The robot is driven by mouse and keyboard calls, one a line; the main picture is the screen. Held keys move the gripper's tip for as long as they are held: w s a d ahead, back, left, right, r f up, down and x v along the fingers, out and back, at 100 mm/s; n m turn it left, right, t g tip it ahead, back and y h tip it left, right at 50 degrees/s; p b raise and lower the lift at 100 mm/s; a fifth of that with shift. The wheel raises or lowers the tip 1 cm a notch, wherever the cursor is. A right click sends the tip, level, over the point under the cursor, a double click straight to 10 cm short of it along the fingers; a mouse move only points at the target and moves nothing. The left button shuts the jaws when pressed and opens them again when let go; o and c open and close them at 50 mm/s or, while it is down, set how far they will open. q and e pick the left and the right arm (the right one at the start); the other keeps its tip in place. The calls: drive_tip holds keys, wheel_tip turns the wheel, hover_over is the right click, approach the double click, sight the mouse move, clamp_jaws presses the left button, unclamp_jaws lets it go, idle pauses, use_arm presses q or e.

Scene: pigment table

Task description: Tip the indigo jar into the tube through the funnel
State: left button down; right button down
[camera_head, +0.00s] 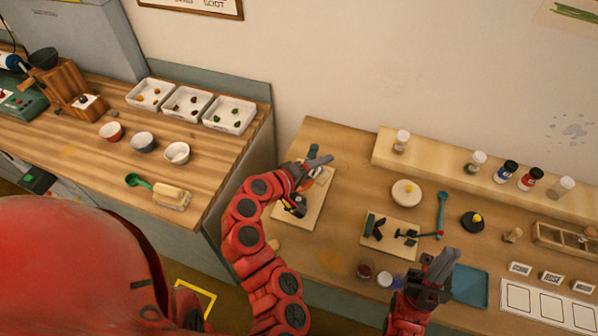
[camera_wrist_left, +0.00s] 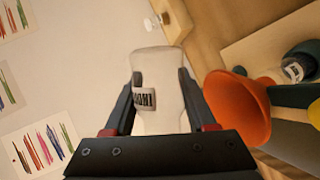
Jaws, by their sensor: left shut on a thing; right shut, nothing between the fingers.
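My left gripper (camera_head: 313,162) is shut on the indigo jar (camera_wrist_left: 160,70), a pale, clear-looking jar with a dark-lettered label, seen in the left wrist view. No blue content shows in it. The orange funnel (camera_wrist_left: 238,108) is just right of the jar in that view, apart from it in the picture. In the head view the funnel (camera_head: 316,172) is partly hidden by my left gripper, above a wooden board (camera_head: 312,212). I cannot make out the tube clearly. My right gripper (camera_head: 441,264) is shut and empty over the table's front part.
A raised shelf (camera_head: 440,163) at the back holds several jars. A white round dish (camera_head: 406,193), a blue spatula (camera_head: 441,212) and a small board (camera_head: 380,239) with dark parts lie mid-table. A blue tray (camera_head: 470,287) is right of my right gripper. A gap separates the left counter.

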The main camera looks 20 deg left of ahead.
use_arm(q)
drive_tip(key=shift+s+d+f+m+t+y+p, duration=0.2)
drive_tip(key=shift+d+f+m+y+p, duration=0.5)
drive_tip(key=shift+m+y, duration=0.7)
drive_tip(key=shift+s+d+f+m+t+y+p, duration=0.1)
drive_tip(key=shift+d+f+m+t+y+p, duration=0.25)
drive_tip(key=shift+m+y+p, duration=0.75)
drive_tip(key=shift+s+d+f+m+t+y+p, duration=0.15)
drive_tip(key=shift+d+f+m+y+p, duration=0.45)
drive_tip(key=shift+m+y, duration=1.05)
drive_tip(key=shift+w+d+f+m+h, duration=0.1)
drive_tip(key=shift+m+h, duration=0.25)
